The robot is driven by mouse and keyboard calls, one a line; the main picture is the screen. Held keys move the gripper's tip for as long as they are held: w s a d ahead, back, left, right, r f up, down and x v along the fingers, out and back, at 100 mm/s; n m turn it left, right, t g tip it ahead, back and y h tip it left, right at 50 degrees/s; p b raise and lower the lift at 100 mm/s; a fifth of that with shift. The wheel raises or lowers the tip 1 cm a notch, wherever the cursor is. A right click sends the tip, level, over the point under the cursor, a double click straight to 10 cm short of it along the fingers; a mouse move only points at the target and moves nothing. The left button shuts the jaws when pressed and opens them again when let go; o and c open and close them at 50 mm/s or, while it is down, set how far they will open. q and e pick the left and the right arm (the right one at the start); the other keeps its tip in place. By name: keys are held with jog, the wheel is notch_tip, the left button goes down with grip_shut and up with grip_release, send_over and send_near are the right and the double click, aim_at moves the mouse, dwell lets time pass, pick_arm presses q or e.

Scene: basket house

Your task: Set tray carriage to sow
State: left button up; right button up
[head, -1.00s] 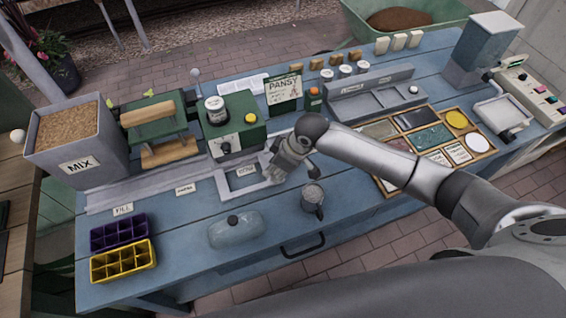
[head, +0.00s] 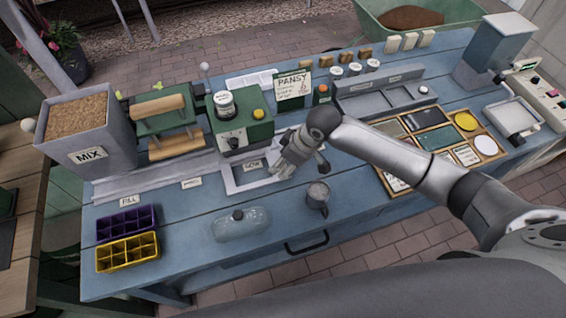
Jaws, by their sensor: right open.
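The tray carriage (head: 234,186) is a light grey open frame on the grey rail at the front of the bench. It surrounds the small label (head: 252,163) that appears to read SOW, below the green seeder box (head: 240,132). My right gripper (head: 292,168) is open at the right end of the carriage, with its near fingers over or beside the frame's right edge. I cannot tell whether it touches. The FILL label (head: 130,201) and a middle label (head: 192,183) lie along the rail to the left. My left gripper is out of view.
A purple cell tray (head: 127,223) and a yellow one (head: 128,252) sit at the front left. A MIX hopper (head: 88,140) stands at the left.

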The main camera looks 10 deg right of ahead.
jog(key=v, duration=1)
jog(key=shift+s, duration=0.1)
